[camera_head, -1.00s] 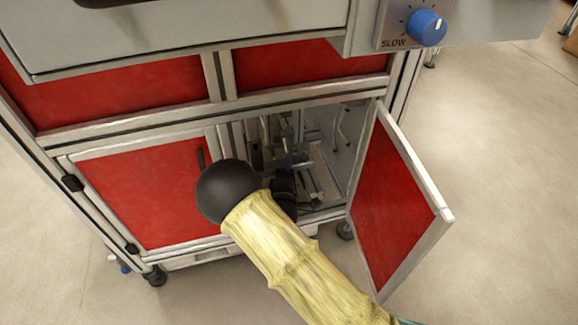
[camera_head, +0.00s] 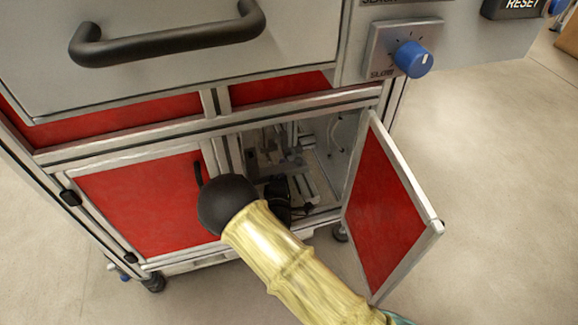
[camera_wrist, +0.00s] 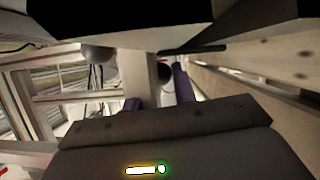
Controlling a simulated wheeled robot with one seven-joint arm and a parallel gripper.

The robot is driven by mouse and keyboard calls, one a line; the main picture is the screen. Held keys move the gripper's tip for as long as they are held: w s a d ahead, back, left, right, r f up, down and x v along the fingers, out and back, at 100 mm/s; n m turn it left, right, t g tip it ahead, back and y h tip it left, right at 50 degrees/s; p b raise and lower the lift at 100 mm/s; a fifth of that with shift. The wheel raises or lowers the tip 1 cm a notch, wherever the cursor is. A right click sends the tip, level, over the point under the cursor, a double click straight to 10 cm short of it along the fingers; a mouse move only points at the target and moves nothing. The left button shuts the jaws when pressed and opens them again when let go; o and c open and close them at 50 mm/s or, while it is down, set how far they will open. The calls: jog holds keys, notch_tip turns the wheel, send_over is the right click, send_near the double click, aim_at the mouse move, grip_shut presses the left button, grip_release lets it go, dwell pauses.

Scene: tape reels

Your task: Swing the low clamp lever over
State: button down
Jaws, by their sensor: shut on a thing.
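The low clamp sits inside the open lower-right compartment (camera_head: 335,200). Metal clamp parts (camera_head: 305,185) show there beside my arm. My gripper is mostly hidden behind my own arm in the head view, where only its dark body (camera_head: 278,193) shows. In the wrist view my gripper (camera_wrist: 160,88) has two purplish fingers, close around a dark rounded end (camera_wrist: 163,72) that appears to be the clamp lever. The gripper is shut on it. The rest of the lever and the clamp's pivot are hard to make out.
The red door (camera_head: 385,215) stands open to the right of the compartment. The left red door (camera_head: 140,200) is shut. A drawer with a black handle (camera_head: 170,45) and a blue speed knob (camera_head: 413,59) are above. A grey post (camera_wrist: 140,75) stands close to the fingers.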

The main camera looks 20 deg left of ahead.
jog(key=shift+f, duration=0.45)
jog(key=c, duration=1.1)
grip_release()
jog(key=shift+c, duration=0.2)
jog(key=shift+r, duration=0.1)
jog(key=shift+r, duration=0.1)
